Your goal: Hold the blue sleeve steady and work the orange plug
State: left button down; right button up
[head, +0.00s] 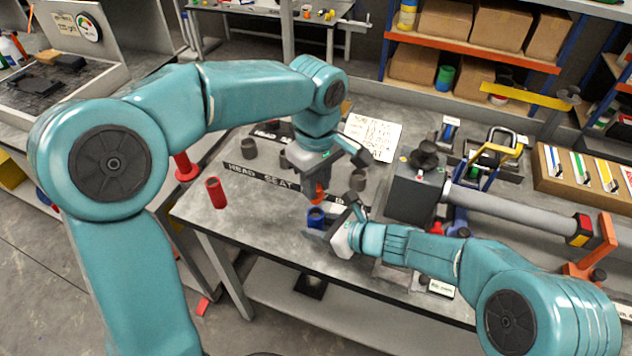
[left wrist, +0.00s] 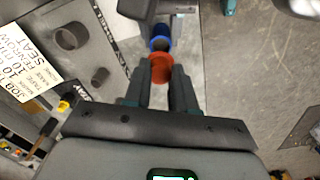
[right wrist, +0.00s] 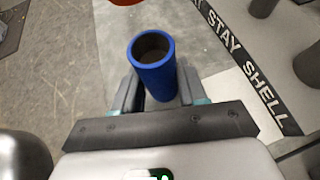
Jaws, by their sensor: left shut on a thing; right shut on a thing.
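The blue sleeve (head: 315,218) is held low over the near edge of the bench. My right gripper (head: 328,232) is shut on it. In the right wrist view the sleeve (right wrist: 155,75) stands between the fingers with its round mouth open and empty. The orange plug (head: 318,191) is just above the sleeve. My left gripper (head: 322,178) points down and is shut on it. In the left wrist view the plug (left wrist: 160,68) sits between the fingertips, with the blue sleeve (left wrist: 160,31) beyond it. Plug and sleeve look apart. Only an edge of the plug (right wrist: 126,2) shows in the right wrist view.
A red cylinder (head: 216,192) stands on the bench at left. Grey cylinders (head: 248,148) (head: 358,180) stand near the labelled dark strip (head: 262,178). A written card (head: 373,132) lies behind. A dark block with a long grey tube (head: 500,203) fills the right side. The bench's left front is clear.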

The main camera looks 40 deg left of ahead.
jog(key=o, duration=0.9)
jog(key=v, duration=1.2)
